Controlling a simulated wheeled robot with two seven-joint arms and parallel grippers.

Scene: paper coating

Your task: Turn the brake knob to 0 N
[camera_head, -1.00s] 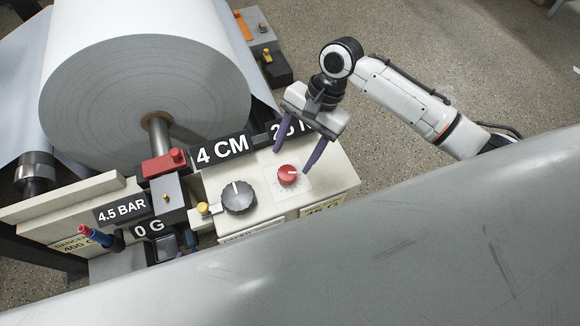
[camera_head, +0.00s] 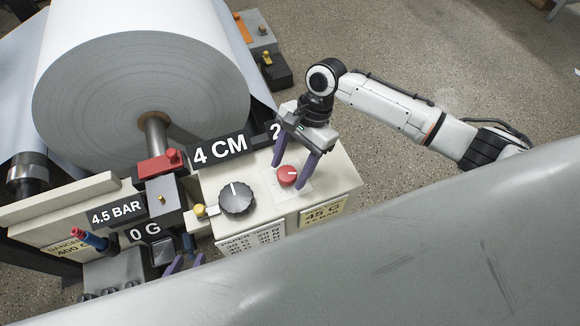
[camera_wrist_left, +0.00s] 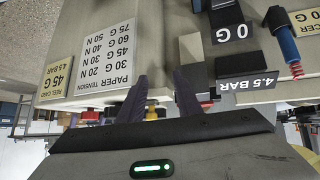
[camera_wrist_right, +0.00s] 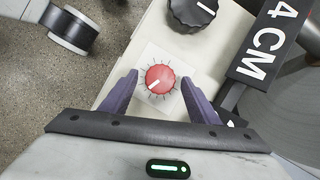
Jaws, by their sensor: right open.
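The red brake knob (camera_head: 287,175) sits on a pale dial plate on the machine's cream panel. In the right wrist view the knob (camera_wrist_right: 160,79) has a white pointer line toward the lower left and tick marks around it. My right gripper (camera_head: 294,163) is open above it; in the right wrist view its purple fingers stand on either side of the knob, with visible gaps. The sign behind (camera_head: 275,131) shows only a "2"; my right gripper hides the rest. My left gripper (camera_head: 184,265) is open and empty low at the panel's front, partly hidden by a grey surface.
A black knob (camera_head: 237,197) and a yellow-tipped lever (camera_head: 199,211) lie left of the red knob. Signs read 4 CM (camera_head: 220,151), 4.5 BAR (camera_head: 117,213) and 0 G (camera_head: 145,232). A large paper roll (camera_head: 140,90) fills the upper left. Open floor lies right.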

